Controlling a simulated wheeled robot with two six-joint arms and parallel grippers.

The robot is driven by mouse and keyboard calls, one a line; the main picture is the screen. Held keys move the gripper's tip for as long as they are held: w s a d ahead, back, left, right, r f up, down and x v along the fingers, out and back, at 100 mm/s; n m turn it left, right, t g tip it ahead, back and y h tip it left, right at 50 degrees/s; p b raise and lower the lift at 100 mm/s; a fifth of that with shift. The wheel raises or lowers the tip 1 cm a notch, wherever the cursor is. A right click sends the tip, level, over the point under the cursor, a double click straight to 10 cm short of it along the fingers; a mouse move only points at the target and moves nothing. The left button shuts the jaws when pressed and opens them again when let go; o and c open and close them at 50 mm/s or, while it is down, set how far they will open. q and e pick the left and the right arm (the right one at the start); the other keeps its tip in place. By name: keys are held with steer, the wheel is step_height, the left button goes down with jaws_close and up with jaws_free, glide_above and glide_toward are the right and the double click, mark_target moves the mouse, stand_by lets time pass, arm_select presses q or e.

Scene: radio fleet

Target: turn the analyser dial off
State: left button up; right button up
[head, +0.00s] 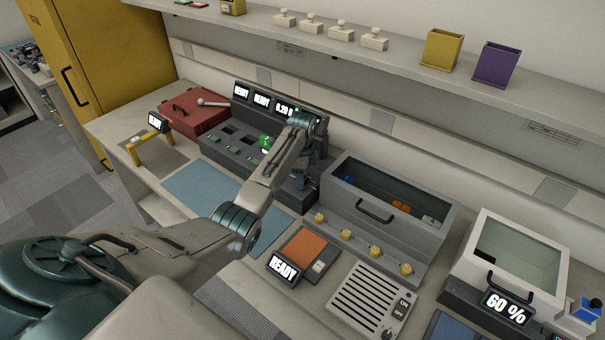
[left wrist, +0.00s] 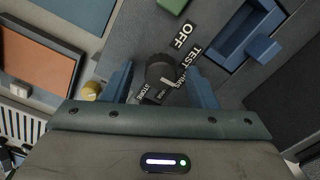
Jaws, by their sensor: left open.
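The analyser (head: 222,152) is a dark grey console against the back wall, with several lit displays along its top. Its dial (left wrist: 160,68) is a round black knob in the left wrist view, with white labels OFF and TEST beside it and STORE below; other lettering is partly hidden. The dial's pointer setting cannot be read clearly. My left gripper (left wrist: 162,88) is open, with one blue finger on each side of the dial; contact cannot be told. In the head view my left gripper (head: 302,182) is at the analyser's right end, and the dial is hidden behind my arm.
Right of the analyser stands a grey bin (head: 345,202) with a clear lid and yellow knobs. An orange pad (head: 304,248) and a speaker-like grille box (head: 368,300) lie in front. A red case (head: 193,112) stands left. A blue mat (head: 200,188) is bare.

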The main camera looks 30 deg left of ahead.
arm_select(q)
steer(key=shift+c, duration=0.6)
steer(key=c, duration=0.8)
steer(key=shift+c, duration=0.2)
arm_select(e)
steer(key=shift+s, duration=0.7)
steer(key=shift+a+r, duration=0.1)
